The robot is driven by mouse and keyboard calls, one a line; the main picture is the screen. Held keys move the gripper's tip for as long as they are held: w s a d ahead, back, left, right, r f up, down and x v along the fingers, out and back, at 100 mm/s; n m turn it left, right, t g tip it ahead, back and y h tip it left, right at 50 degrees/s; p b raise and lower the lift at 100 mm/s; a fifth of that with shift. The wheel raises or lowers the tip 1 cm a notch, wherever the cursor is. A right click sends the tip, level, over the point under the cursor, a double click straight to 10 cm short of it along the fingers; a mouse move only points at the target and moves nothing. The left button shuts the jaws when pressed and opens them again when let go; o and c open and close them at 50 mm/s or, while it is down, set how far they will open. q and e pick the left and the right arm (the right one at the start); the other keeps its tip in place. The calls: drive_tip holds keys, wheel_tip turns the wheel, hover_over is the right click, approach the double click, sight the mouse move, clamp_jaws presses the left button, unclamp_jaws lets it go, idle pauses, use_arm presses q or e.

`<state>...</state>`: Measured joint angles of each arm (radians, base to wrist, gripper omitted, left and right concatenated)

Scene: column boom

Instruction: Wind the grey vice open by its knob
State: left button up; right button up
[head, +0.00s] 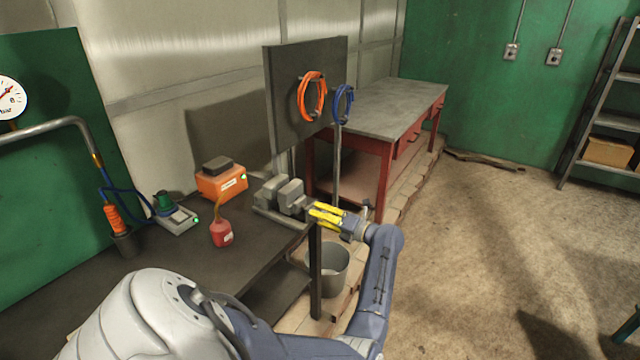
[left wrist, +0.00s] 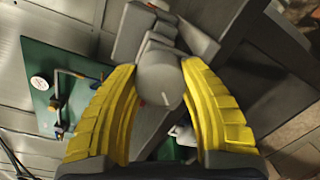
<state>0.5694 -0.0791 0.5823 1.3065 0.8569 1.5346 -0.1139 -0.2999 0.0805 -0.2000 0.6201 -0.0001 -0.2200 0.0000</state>
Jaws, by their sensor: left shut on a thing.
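The grey vice (head: 285,195) stands at the right end of the dark workbench, its jaws close together with at most a narrow gap. Its round grey knob (left wrist: 160,82) shows in the left wrist view, with a light line on its face. My left gripper (head: 314,214) has yellow fingers and reaches the vice from the right. In the left wrist view my left gripper (left wrist: 162,100) has one finger on each side of the knob and is shut on it. In the head view the fingers hide the knob. My right gripper is in neither view.
On the dark bench (head: 150,285) stand a red oil can (head: 221,233), an orange box (head: 220,184) and a small grey device with a green top (head: 172,218). A grey bucket (head: 334,266) stands below the bench end. A red-framed table (head: 385,110) is behind.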

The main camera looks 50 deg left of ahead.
use_arm(q)
drive_tip(key=n, duration=0.7)
drive_tip(key=shift+y, duration=0.3)
drive_tip(key=n, duration=0.3)
drive_tip(key=shift+f+n, duration=0.1)
drive_tip(key=shift+n, duration=0.3)
drive_tip(key=n, duration=0.4)
drive_tip(key=shift+a+n, duration=0.1)
drive_tip(key=shift+n, duration=0.2)
drive_tip(key=n, duration=0.3)
drive_tip(key=shift+n+y, duration=0.3)
drive_tip(key=shift+n, duration=0.1)
drive_tip(key=n, duration=0.3)
drive_tip(key=shift+n+g, duration=0.3)
drive_tip(key=shift+n, duration=0.1)
drive_tip(key=n, duration=0.7)
drive_tip(key=shift+w+g, duration=0.15)
drive_tip(key=shift+g, duration=0.15)
drive_tip(key=shift+n, duration=0.3)
drive_tip(key=o, duration=1.3)
